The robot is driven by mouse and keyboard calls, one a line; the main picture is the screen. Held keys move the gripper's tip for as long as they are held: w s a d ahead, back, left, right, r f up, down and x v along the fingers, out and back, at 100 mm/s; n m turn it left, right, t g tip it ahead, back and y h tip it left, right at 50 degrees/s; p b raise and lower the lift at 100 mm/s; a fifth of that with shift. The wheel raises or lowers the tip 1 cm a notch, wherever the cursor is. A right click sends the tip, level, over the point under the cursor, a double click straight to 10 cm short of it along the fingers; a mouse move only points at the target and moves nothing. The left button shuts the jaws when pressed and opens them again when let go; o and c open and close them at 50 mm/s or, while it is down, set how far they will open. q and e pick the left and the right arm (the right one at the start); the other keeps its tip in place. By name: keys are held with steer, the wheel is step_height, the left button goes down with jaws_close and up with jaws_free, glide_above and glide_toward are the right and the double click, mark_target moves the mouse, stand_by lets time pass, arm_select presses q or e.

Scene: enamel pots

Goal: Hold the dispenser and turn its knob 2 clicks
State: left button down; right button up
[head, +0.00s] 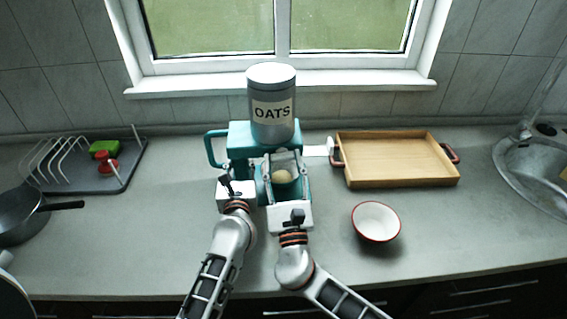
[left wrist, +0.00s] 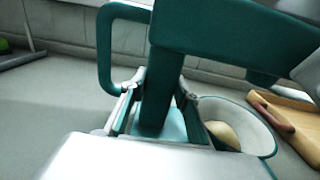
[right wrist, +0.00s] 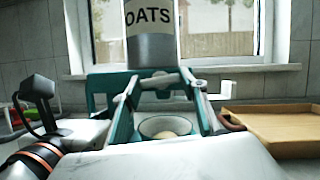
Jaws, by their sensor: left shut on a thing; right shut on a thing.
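The dispenser is a teal stand (head: 240,135) carrying a grey canister (head: 273,128) labelled OATS. My left gripper (head: 237,178) is shut on its upright teal post (left wrist: 162,75), beside the looped side handle (left wrist: 104,50). My right gripper (head: 284,157) reaches in from the front below the canister (right wrist: 152,48), its two fingers apart around something. The knob itself is hidden or cannot be told apart between those fingertips. A teal-sided bowl (left wrist: 265,137) with a pale heap of oats (head: 282,176) stands under the dispenser, below the right fingers.
A wooden tray (head: 395,157) with red handles lies to the right. A white red-rimmed bowl (head: 376,221) stands in front of it. A dish rack (head: 75,178) and a dark pan (head: 20,218) are at the left, a sink (head: 535,178) at far right.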

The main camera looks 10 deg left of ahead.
steer(key=shift+r, duration=0.1)
steer(key=o, duration=1.1)
steer(key=shift+s, duration=0.1)
steer(key=v, duration=1.2)
